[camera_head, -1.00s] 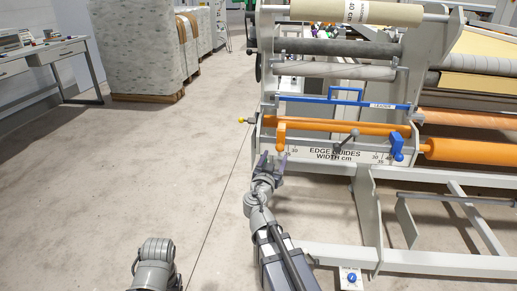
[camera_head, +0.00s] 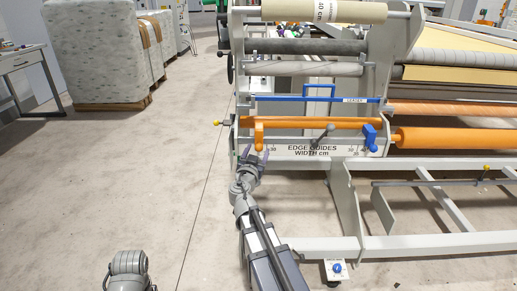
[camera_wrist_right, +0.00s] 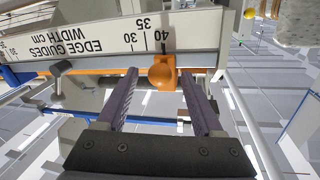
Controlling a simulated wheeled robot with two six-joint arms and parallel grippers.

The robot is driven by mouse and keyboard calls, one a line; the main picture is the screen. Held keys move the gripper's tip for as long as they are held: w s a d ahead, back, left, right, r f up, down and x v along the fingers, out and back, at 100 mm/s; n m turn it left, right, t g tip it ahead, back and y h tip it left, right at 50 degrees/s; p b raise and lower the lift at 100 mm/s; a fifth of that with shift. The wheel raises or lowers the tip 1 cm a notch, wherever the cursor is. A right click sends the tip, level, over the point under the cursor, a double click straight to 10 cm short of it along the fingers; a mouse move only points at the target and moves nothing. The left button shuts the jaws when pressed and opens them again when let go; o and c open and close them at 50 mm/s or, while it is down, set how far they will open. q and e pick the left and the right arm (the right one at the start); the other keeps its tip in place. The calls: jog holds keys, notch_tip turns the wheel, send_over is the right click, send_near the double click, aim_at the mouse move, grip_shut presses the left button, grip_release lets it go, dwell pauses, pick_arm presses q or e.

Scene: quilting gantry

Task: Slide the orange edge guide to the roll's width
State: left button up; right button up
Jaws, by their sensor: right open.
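The orange edge guide (camera_head: 259,137) hangs at the left end of the width scale in the head view, below the orange bar. In the right wrist view its round knob (camera_wrist_right: 162,71) shows beside the 40 mark. My right gripper (camera_head: 254,153) is open just below the guide. In the wrist view its two purple-grey fingers stand on either side of the knob, with gaps. The cream roll (camera_head: 320,11) with an upside-down width label lies at the top of the frame. Only a grey part of my left arm shows at the bottom; its gripper is out of view.
A blue guide (camera_head: 370,138) sits at the right of the scale plate (camera_head: 318,150). A dark-knobbed lever (camera_head: 324,134) stands between the guides. A blue leader bar (camera_head: 315,99) crosses above. A yellow-tipped rod end (camera_head: 217,123) sticks out left.

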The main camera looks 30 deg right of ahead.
aim_at(259, 137)
jog(key=x, duration=0.2)
jog(key=shift+w+d, duration=0.2)
jog(key=shift+w, duration=0.05)
grip_shut()
dwell(0.4)
jog(key=shift+s, duration=0.1)
dwell(0.7)
